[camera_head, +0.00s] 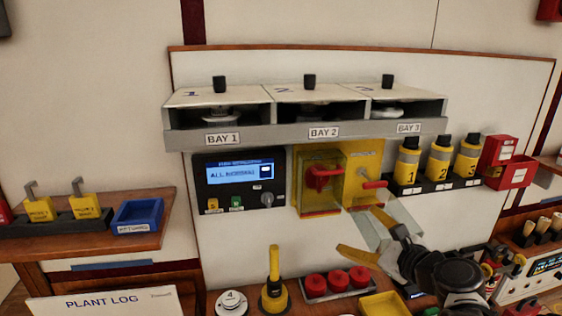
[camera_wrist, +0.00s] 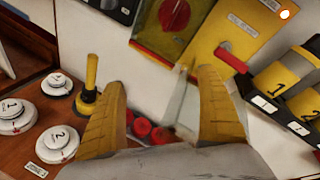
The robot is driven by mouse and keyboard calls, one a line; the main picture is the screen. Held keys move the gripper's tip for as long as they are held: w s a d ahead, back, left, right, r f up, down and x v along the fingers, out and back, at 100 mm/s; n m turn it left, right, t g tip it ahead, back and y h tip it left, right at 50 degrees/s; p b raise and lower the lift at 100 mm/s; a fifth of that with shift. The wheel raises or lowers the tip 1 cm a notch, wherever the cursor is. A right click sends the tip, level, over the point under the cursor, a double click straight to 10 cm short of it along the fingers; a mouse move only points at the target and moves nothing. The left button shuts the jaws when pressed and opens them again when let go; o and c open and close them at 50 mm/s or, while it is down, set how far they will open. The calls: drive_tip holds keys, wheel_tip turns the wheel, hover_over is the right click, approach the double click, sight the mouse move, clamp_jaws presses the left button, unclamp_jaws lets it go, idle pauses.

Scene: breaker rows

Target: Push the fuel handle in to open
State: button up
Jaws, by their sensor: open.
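A small red handle (camera_head: 374,184) sticks out from the right part of a yellow panel (camera_head: 366,161), under a small label too small to read. In the wrist view the red handle (camera_wrist: 231,60) shows at the upper right, beyond the right fingertip. In the wrist view my gripper (camera_wrist: 162,80) points toward the wall under the panel.
A clear flap (camera_head: 398,215) hangs under the panel, close to my gripper. Yellow-black bottles (camera_head: 440,158) stand on a rack to the right. A display box (camera_head: 240,180) is to the left. Red knobs (camera_head: 337,281) and a yellow lever (camera_head: 274,270) stand below.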

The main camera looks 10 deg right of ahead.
sight(377, 184)
drive_tip(key=w+d+r+m+t+h+p, duration=0.1)
drive_tip(key=d+r+m+t+h+p, duration=0.2)
drive_tip(key=d+r+m, duration=0.45)
drive_tip(key=w, duration=0.3)
drive_tip(key=w+d+f+m, duration=0.1)
drive_tip(key=w, duration=0.3)
drive_tip(key=w+m+b, duration=0.1)
drive_tip(key=w, duration=0.2)
drive_tip(key=shift+w+d+f, duration=0.2)
drive_tip(key=shift+w+f, duration=0.1)
